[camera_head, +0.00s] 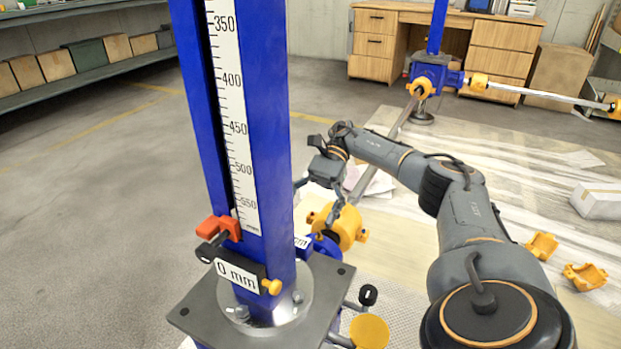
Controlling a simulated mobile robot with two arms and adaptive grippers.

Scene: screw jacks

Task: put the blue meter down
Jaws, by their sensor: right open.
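A tall blue column (265,130) with a white millimetre scale (232,110) stands upright on a grey square plate in the foreground. A small blue part (326,246) shows just behind the column's right edge, partly hidden by it; I cannot tell whether this is the blue meter. My right gripper (318,203) is open behind the column, above and beside an orange round part (347,228). One finger is partly hidden by the column. I see nothing held between the fingers. My left gripper is not in view.
A red-orange clamp (218,228) and a "0 mm" label (236,272) sit low on the column. Orange half-shells (584,277) and a white box (597,200) lie at the right. A second blue jack (432,73) stands behind. The floor at left is clear.

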